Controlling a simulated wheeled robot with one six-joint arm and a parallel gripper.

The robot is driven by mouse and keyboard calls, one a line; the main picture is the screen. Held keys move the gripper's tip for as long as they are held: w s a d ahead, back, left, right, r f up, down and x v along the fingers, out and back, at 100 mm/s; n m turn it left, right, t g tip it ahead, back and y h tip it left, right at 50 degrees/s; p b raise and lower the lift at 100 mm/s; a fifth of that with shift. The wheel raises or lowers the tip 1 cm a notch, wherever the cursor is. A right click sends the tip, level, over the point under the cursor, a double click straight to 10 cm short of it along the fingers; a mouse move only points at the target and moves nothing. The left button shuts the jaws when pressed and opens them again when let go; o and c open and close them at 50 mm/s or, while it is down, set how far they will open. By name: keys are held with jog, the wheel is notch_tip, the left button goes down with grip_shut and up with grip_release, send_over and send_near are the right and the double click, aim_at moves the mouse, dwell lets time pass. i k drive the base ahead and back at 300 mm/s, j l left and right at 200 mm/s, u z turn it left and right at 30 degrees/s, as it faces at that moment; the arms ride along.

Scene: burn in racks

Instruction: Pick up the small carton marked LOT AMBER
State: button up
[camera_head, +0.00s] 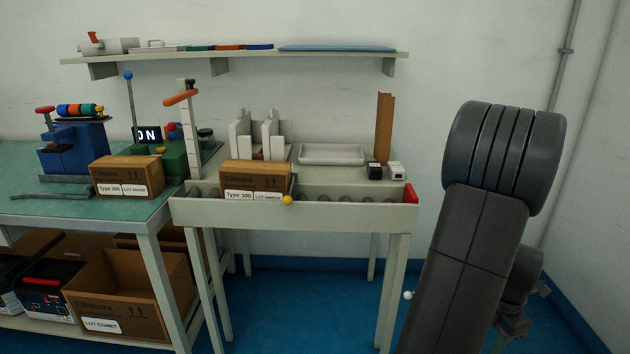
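Two small brown cartons are in view. One carton (127,170) stands on the green-topped bench at the left, with white labels reading "Type 200" and a LOT word too small to read surely. The other carton (257,176) sits at the front left of the pale middle table, over its front trough, labelled "Type 300" and a LOT word that I also cannot read surely. I cannot tell which one, if either, is marked LOT AMBER. My dark grey arm stands at the right, apart from both cartons. My gripper does not show clearly.
The middle table (393,217) has a raised front lip and a white tray (332,154). A larger carton marked LOT COMET (113,302) is on the lower shelf at left. A wall shelf (235,56) runs above. Blue floor is open beneath the table.

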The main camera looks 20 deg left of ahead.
aim_at(239, 179)
jog(key=j+u, duration=0.4)
jog(key=l+u, duration=0.35)
jog(key=k+l+u, duration=0.1)
jog(key=l+u, duration=0.25)
jog(key=k+l+u, duration=0.1)
jog(key=l+u, duration=0.25)
